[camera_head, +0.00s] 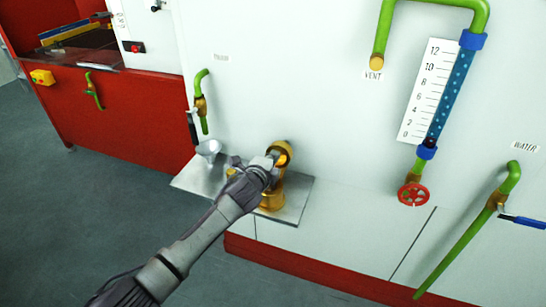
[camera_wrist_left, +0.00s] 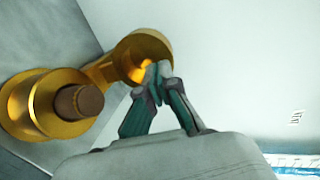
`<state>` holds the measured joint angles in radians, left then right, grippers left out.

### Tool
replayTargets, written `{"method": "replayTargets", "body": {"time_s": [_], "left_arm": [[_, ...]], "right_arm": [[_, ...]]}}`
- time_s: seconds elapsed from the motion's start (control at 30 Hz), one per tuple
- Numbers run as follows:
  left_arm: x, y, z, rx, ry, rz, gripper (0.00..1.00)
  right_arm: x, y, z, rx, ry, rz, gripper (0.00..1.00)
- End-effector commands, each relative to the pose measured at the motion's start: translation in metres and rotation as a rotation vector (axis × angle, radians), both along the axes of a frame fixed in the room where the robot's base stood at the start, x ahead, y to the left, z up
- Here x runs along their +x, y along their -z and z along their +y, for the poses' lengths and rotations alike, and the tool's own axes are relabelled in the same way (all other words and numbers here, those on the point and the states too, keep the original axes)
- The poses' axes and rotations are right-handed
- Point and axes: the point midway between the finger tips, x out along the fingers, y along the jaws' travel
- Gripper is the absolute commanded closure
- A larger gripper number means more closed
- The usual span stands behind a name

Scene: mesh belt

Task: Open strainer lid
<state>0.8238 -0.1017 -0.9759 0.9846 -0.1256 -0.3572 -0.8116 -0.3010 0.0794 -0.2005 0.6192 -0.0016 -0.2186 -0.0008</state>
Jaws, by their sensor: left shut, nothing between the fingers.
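The strainer (camera_head: 272,199) is a shiny gold fitting standing on a metal plate against the white wall. Its round upper part (camera_head: 284,150) faces my left gripper (camera_head: 271,158), which partly covers the strainer. In the left wrist view, a gold ring-like part (camera_wrist_left: 140,52) is joined to a second gold round part with a brown knob (camera_wrist_left: 78,103). My left gripper (camera_wrist_left: 156,76) is shut and empty, with its fingertips at the edge of the first gold part. I cannot tell whether they touch it, or which part is the lid. My right gripper is out of view.
The metal plate (camera_head: 300,187) also carries a small grey funnel (camera_head: 208,148). A green pipe with a valve (camera_head: 201,104) hangs above it. To the right are a red handwheel (camera_head: 413,195) and a blue-handled valve (camera_head: 523,220). The floor (camera_head: 60,220) at left is clear.

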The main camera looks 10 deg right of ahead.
Motion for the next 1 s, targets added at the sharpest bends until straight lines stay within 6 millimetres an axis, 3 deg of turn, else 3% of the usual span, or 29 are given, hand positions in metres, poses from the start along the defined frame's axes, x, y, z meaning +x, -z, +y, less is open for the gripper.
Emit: {"method": "replayTargets", "body": {"time_s": [0.27,0.7,1.0], "left_arm": [[-0.013,-0.003,0.010,0.000,0.000,0.000,1.00],[-0.076,-0.022,0.052,0.000,0.001,0.000,1.00],[-0.096,-0.029,0.065,0.000,0.000,0.000,1.00]], "right_arm": [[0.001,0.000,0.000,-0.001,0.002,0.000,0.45],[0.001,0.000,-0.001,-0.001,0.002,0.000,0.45],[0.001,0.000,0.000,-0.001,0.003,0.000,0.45]]}}
